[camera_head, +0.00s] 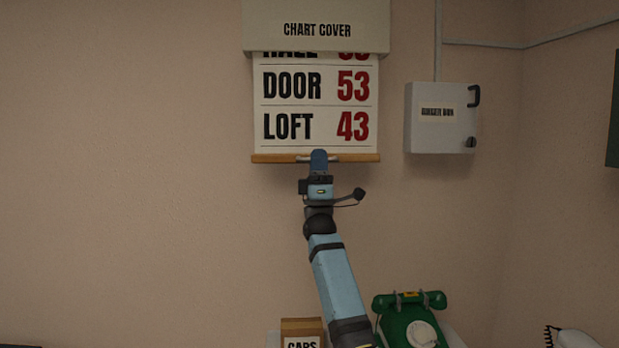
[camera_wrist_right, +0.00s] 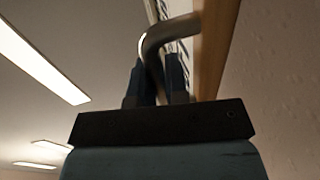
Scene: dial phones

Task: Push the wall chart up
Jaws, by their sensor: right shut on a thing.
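The wall chart (camera_head: 315,104) hangs from under the beige chart cover (camera_head: 316,20) on the back wall. Its rows DOOR 53 and LOFT 43 show in full; the row above is cut off by the cover. A wooden bar (camera_head: 270,158) runs along the chart's lower edge, with a metal handle (camera_head: 303,158) at its middle. My right gripper (camera_head: 319,158) reaches up from below and is shut on the handle. In the right wrist view the bent grey handle (camera_wrist_right: 172,36) passes between the fingers (camera_wrist_right: 157,80), beside the wooden bar (camera_wrist_right: 212,50). My left gripper is not in view.
A grey ringer box (camera_head: 440,118) is on the wall right of the chart, with conduit above it. The wall left of the chart is bare.

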